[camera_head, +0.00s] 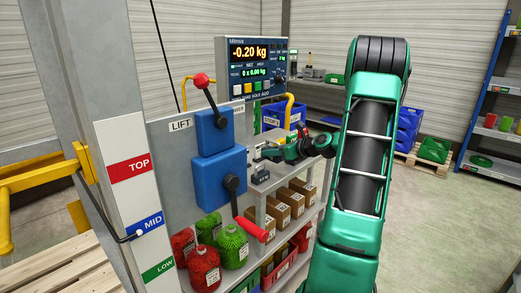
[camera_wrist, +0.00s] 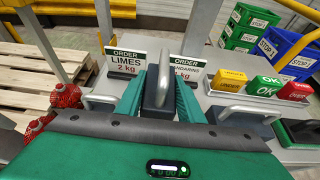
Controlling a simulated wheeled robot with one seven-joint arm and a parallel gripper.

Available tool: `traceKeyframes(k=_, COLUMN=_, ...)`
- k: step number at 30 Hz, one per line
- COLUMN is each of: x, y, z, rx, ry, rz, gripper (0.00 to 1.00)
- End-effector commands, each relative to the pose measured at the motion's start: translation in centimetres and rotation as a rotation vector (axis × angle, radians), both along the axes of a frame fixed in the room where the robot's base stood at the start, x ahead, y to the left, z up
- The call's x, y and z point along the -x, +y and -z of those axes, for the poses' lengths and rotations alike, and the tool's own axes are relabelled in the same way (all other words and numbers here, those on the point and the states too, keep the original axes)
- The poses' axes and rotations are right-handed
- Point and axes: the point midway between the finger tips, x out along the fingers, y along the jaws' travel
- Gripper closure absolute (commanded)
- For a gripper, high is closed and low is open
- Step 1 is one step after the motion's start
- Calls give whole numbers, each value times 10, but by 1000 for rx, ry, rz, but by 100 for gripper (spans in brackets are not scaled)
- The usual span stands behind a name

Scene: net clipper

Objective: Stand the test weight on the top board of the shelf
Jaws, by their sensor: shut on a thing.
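My gripper (camera_head: 268,154) reaches left over the shelf in the head view. In the wrist view its two green fingers (camera_wrist: 160,95) are shut on the grey handle of the test weight (camera_wrist: 157,84). In the head view a small dark block with a pale label, probably the weight (camera_head: 258,173), shows under the fingertips. The shelf's grey top board (camera_head: 284,178) is beneath and beside it. I cannot tell whether the weight touches the board.
The blue lift box (camera_head: 218,176) with its red-handled crank stands left of the gripper. The scale display (camera_head: 252,66) reads -0.20 kg. Order signs (camera_wrist: 125,62), coloured blocks (camera_wrist: 270,84) and another pale handle (camera_wrist: 246,112) surround the gripper.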

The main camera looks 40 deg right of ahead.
Motion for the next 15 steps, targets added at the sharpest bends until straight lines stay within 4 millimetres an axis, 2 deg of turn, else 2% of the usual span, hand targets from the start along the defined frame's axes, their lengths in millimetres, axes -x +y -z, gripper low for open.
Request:
traceKeyframes(k=6, x=8, y=-22, z=13, rx=0, ry=-3, rz=-1, gripper=100)
traceKeyframes(k=15, x=9, y=-27, z=26, rx=-1, ry=-3, rz=-2, gripper=100)
